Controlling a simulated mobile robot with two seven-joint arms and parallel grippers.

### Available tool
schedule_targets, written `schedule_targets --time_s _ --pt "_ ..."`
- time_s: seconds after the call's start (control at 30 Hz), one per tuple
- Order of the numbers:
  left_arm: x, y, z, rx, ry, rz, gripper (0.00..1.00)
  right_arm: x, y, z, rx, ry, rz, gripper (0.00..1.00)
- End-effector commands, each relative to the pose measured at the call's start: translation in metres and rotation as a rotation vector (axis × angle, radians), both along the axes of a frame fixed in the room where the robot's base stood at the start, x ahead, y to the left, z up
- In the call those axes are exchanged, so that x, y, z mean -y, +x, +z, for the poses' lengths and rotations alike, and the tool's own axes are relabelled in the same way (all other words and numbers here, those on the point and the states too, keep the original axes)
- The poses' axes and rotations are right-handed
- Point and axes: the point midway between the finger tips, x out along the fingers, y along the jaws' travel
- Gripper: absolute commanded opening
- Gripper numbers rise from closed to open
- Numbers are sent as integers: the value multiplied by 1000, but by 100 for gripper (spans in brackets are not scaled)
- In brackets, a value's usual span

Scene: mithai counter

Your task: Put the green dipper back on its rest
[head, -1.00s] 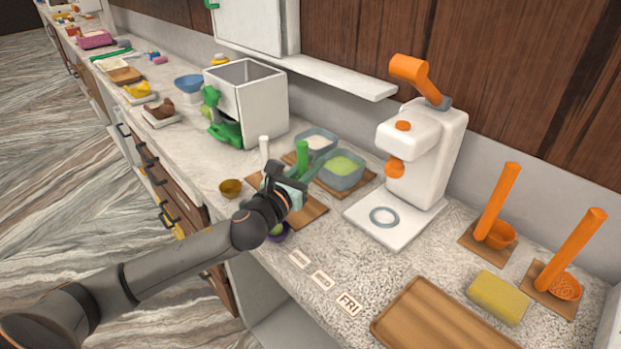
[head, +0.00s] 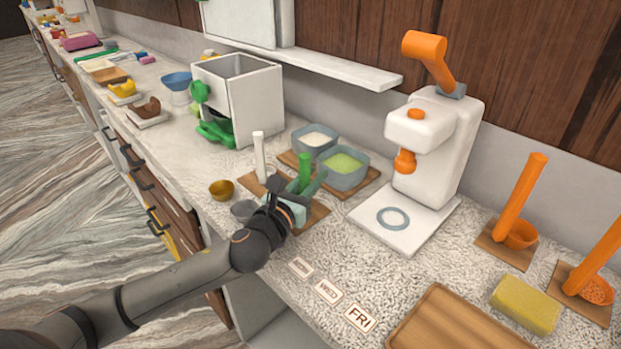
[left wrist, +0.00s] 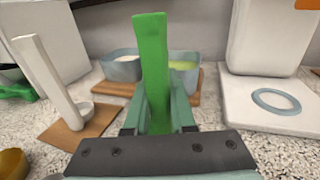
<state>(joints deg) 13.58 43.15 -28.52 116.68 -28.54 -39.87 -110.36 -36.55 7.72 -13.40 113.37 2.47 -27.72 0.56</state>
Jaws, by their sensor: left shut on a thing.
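My left gripper (head: 306,192) is shut on the green dipper (head: 304,170), whose handle stands nearly upright. In the left wrist view the green handle (left wrist: 152,65) rises between the fingers (left wrist: 160,112). The dipper's lower end is hidden by the gripper. A wooden rest (head: 316,214) shows beside and under the gripper; I cannot tell whether the dipper touches it. The white dipper (head: 259,155) stands on a wooden rest just left of it, also seen in the left wrist view (left wrist: 45,80). My right gripper is out of view.
Tubs of white (head: 316,139) and green (head: 343,168) contents stand behind on a wooden board. A white machine (head: 435,140) is to the right. A brown bowl (head: 221,190) and a grey cup (head: 243,210) are left of the gripper. Day tiles (head: 328,291) lie in front.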

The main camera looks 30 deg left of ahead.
Motion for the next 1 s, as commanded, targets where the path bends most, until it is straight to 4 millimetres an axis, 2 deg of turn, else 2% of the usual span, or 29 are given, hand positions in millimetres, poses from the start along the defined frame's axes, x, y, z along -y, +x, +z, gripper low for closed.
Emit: schedule_targets --time_s 0.17,0.2,0.47,0.8,1.0 --pt "0 0 -3 0 0 0 0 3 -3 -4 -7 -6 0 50" --pt "0 0 -4 -1 -1 0 24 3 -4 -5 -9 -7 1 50" --pt "0 0 -3 0 -1 0 53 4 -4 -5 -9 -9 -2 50" --pt "0 -1 1 0 0 -1 53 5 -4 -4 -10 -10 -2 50" --pt "-1 -29 -1 -3 2 -2 53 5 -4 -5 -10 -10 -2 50"
